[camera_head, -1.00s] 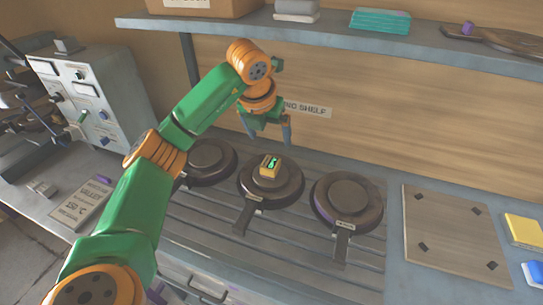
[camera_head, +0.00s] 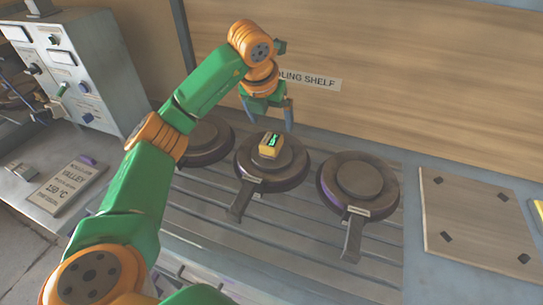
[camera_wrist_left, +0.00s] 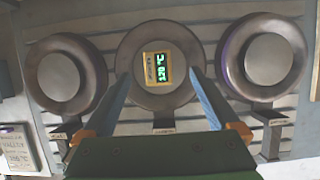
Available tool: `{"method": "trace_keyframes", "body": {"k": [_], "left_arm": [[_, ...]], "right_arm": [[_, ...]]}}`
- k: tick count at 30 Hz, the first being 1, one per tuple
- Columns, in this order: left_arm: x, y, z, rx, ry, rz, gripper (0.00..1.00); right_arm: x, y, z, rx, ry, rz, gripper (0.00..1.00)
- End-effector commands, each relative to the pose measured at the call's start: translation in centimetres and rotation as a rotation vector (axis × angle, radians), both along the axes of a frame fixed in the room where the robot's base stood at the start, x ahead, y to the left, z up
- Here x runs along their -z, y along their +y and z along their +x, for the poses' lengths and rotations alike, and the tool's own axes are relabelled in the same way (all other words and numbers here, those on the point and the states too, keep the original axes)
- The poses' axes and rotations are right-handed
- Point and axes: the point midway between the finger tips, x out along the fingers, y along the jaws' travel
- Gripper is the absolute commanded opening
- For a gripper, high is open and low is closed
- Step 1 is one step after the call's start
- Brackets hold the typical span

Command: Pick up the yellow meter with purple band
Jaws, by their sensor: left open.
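The yellow meter (camera_head: 270,146) with a lit green display sits on the round centre of the middle plate (camera_head: 300,170). It also shows in the left wrist view (camera_wrist_left: 157,67), between the fingertips in the picture; I cannot make out a purple band on it. My left gripper (camera_head: 269,124) is open and empty, with its fingers pointing down, and appears just above and behind the meter. In the left wrist view its two fingers (camera_wrist_left: 159,76) reach toward the middle plate, one on each side of the meter, apart from it. My right gripper is not in view.
Similar round plates stand to the left (camera_head: 203,138) and right (camera_head: 357,181) on a slatted grey surface, with handles toward the front. A square board (camera_head: 475,225) lies at right. A grey control box (camera_head: 75,65) and a label plate (camera_head: 68,186) are at left.

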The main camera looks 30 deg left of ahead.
Motion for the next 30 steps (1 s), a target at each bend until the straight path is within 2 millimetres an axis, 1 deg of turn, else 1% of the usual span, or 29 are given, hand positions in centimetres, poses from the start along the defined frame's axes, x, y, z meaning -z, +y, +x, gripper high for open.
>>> {"method": "trace_keyframes", "body": {"k": [1, 3, 4, 8, 11, 14, 15, 18, 24, 25, 26, 27, 29, 30], "left_arm": [[1.8, 0.0, 0.0, 0.0, 0.0, 0.0, 0.95], [2.6, 0.0, 0.0, 0.0, 0.0, 0.0, 0.95], [2.7, 0.0, 0.0, 0.0, 0.0, 0.0, 0.95], [3.5, 0.1, 0.3, 0.0, 0.004, 0.0, 0.95], [5.0, 0.4, 0.6, -0.001, 0.005, 0.001, 0.95], [7.0, 0.8, 0.7, -0.001, 0.007, 0.001, 0.95], [7.7, 0.8, 1.0, 0.0, 0.006, 0.0, 0.95], [9.0, 0.9, 1.5, 0.0, 0.003, -0.001, 0.95], [9.3, 0.9, 1.6, 0.0, 0.0, 0.0, 0.95], [9.3, 0.9, 1.6, 0.0, 0.0, 0.0, 0.92], [9.3, 0.9, 1.6, 0.0, 0.0, 0.0, 0.84], [9.3, 0.9, 1.6, 0.0, 0.0, 0.0, 0.73], [9.3, 0.9, 1.6, 0.0, 0.0, 0.0, 0.57], [9.3, 0.9, 1.6, 0.0, 0.0, 0.0, 0.46]], "right_arm": [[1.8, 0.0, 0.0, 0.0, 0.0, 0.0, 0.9], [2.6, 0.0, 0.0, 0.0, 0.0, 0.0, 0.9], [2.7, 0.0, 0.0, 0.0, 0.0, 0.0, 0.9], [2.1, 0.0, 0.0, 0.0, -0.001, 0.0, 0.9], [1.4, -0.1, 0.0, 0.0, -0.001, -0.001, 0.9], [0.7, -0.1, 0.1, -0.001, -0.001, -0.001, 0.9], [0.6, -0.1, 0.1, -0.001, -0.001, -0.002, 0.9], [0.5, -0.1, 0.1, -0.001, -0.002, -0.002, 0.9], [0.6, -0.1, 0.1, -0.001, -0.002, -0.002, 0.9], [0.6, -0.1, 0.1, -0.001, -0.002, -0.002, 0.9], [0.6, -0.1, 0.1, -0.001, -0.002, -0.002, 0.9], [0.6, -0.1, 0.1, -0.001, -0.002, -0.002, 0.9], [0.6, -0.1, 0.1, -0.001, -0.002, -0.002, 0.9], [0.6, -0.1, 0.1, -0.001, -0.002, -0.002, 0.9]]}}
